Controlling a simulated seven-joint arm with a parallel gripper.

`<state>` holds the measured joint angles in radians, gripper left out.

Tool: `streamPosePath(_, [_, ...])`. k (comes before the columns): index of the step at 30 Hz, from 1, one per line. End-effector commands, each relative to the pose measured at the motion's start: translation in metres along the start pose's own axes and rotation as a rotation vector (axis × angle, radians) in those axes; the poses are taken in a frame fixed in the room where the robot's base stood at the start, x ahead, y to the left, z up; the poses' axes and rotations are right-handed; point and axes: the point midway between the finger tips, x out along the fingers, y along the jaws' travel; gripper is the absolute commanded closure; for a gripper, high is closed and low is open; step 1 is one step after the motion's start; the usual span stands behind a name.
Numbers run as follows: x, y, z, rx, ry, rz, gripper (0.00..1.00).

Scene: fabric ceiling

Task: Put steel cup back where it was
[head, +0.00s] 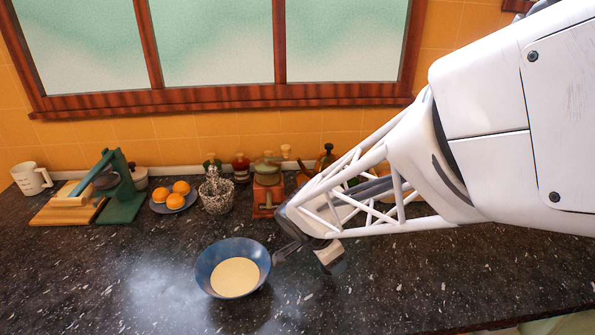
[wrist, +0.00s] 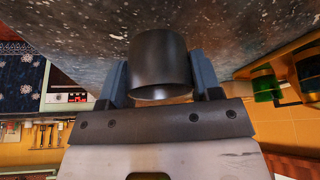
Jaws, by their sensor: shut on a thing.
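The steel cup (wrist: 161,64) is dark grey and smooth, and it sits between the two blue-grey fingers of my gripper (wrist: 160,82) in the wrist view. My gripper is shut on it. In the head view my gripper (head: 306,252) is over the dark counter, just right of the blue bowl. The cup is hard to tell apart from the gripper there. How far the cup is above the counter is unclear.
A blue bowl (head: 214,253) with pale contents stands close to the left of my gripper. Behind are a plate of oranges (head: 173,196), a patterned pot (head: 217,197), a red grinder (head: 266,193) and a green press (head: 121,190). The front-left and front-right counter (head: 430,285) is clear.

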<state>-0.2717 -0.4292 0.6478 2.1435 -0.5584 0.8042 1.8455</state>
Motion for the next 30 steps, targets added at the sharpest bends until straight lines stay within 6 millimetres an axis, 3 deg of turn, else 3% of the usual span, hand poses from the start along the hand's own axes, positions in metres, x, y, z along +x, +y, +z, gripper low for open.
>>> streamPosePath(23, [0.004, -0.021, -0.005, 0.001, 0.0, -0.001, 0.69])
streamPosePath(30, [0.031, -0.02, 0.007, 0.0, 0.0, 0.0, 0.69])
